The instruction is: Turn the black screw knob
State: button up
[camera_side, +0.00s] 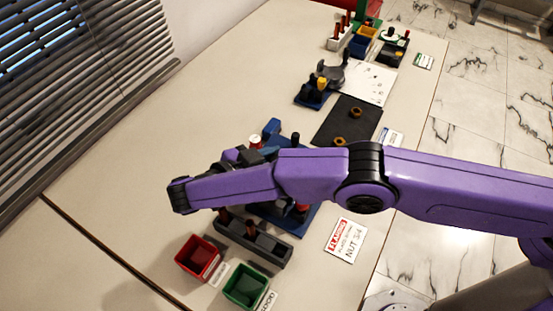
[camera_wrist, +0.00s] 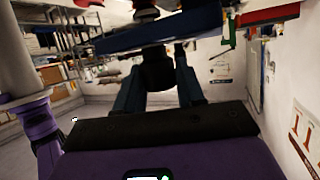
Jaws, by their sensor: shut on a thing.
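The black screw knob (camera_wrist: 157,75) shows in the wrist view below a blue part of the rig (camera_wrist: 180,25). My gripper (camera_wrist: 158,58) has one finger on each side of the knob and is shut on it. The exact contact is dark and hard to make out. In the side view the blue rig (camera_side: 312,222) stands in the middle of the table, mostly covered by my purple arm. The knob and my fingertips cannot be made out there.
A red bin (camera_side: 198,258) and a green bin (camera_side: 245,287) stand at the near end, beside a dark grey block (camera_side: 252,243). A black mat (camera_side: 347,121) with two brass nuts, a white sheet (camera_side: 368,82) and other fixtures lie farther back. The left side is clear.

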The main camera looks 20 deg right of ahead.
jog(key=shift+d, duration=0.15)
jog(key=o, duration=1)
jog(key=shift+c, duration=0.2)
jog(key=shift+r, duration=0.1)
notch_tip(320, 180, up, 3)
jog(key=shift+s+d+r, duration=0.3)
jog(key=shift+r, duration=0.25)
jog(key=s+d+r, duration=0.8)
jog(key=d, duration=0.2)
jog(key=shift+s+r, duration=0.3)
jog(key=shift+r, duration=0.05)
